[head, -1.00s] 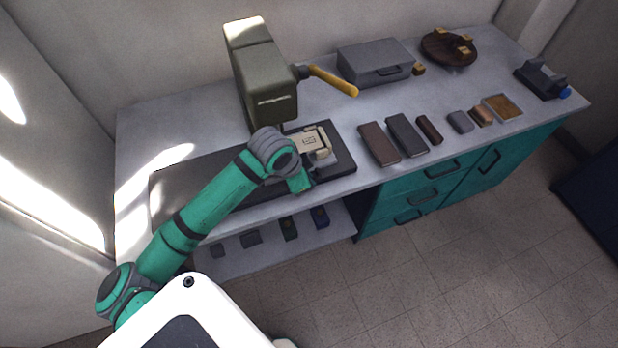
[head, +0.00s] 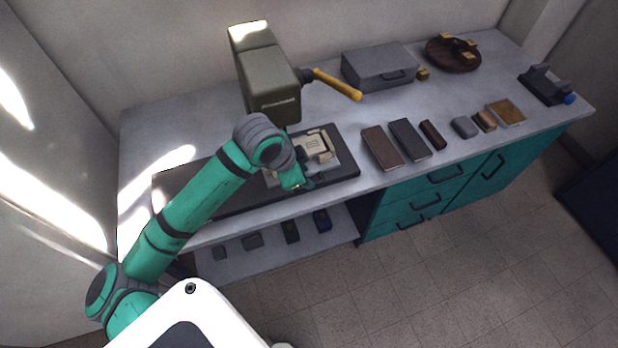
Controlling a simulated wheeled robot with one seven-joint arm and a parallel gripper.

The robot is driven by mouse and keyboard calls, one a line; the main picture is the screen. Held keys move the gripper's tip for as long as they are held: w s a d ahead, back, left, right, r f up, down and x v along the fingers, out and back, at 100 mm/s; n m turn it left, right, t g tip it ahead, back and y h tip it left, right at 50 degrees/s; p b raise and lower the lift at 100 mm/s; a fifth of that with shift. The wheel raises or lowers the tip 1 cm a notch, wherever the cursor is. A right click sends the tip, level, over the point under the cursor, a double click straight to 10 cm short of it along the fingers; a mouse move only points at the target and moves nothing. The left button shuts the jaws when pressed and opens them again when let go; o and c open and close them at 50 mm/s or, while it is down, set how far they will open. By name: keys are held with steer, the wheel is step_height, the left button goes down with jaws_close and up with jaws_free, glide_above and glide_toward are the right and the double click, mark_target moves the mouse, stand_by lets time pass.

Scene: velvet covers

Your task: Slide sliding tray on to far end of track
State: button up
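The sliding tray (head: 318,146), a beige block on a grey plate, sits towards the right end of a long dark track (head: 235,199) on the bench. The track runs left to right, and its left part holds nothing that I can see. My gripper (head: 302,182) is low at the tray's front left side. My wrist hides part of the tray and track. The fingers are too small and covered to tell whether they are open, or whether they touch the tray.
A tall olive machine (head: 268,75) with a yellow-handled lever (head: 336,84) stands behind the track. A grey case (head: 378,68), a round wooden stand (head: 452,54) and several small blocks lie to the right. Small items sit on the shelf (head: 270,250) below.

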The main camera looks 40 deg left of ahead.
steer(key=shift+v, duration=1.85)
